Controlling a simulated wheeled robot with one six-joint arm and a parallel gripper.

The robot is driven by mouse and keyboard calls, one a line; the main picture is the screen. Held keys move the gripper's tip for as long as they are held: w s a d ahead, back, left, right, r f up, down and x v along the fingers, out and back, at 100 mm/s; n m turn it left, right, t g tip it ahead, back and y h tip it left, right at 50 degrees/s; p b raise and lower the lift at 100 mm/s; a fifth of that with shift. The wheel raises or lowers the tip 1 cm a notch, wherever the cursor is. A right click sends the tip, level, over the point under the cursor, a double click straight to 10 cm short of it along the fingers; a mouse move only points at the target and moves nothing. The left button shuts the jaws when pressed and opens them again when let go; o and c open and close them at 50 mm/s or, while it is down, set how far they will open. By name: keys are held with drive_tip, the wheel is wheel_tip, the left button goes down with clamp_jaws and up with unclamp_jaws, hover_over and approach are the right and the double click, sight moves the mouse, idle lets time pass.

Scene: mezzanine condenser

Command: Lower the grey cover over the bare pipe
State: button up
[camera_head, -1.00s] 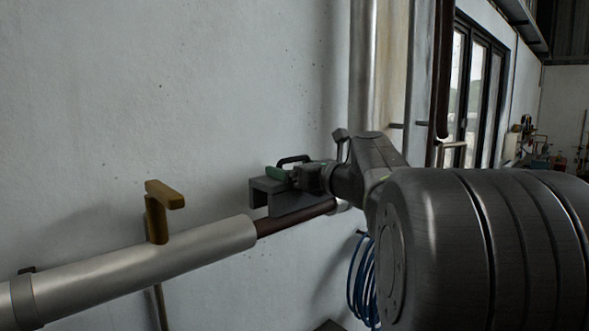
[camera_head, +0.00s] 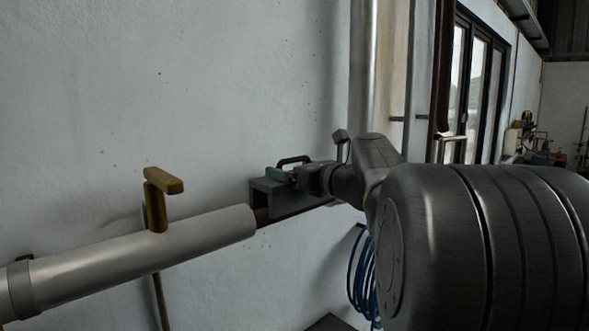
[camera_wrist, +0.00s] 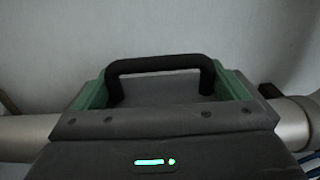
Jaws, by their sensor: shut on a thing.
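The grey cover (camera_head: 292,203) is a channel shape, open below, with a green piece (camera_head: 278,174) and a black handle (camera_head: 293,160) on top. My gripper (camera_head: 312,178) is shut on the cover at its top. The cover sits over the dark bare pipe (camera_head: 262,216); a short stretch of that pipe shows between the cover's left end and the pale clad pipe. The cover looks level along the pipe; whether it touches the pipe is hidden. The wrist view shows the black handle (camera_wrist: 160,65) and green sides close up; fingertips are not clear there.
The pale clad pipe (camera_head: 150,252) runs to the lower left, with a yellow-brown valve handle (camera_head: 157,200) standing up from it. The white wall (camera_head: 130,90) is close behind. A vertical pipe (camera_head: 363,80) stands behind my arm.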

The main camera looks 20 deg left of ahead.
drive_tip(key=shift+f+b, duration=1.3)
drive_tip(key=shift+f, duration=0.65)
drive_tip(key=o, duration=0.8)
drive_tip(key=shift+o, duration=0.2)
drive_tip(key=b+v, duration=0.2)
drive_tip(key=v, duration=1.2)
drive_tip(key=shift+b, duration=0.35)
drive_tip(key=shift+a, duration=0.1)
drive_tip(key=p+x, duration=0.2)
drive_tip(key=x, duration=1.2)
drive_tip(key=shift+p, duration=0.4)
drive_tip(key=shift+r, duration=0.25)
drive_tip(key=shift+f, duration=0.1)
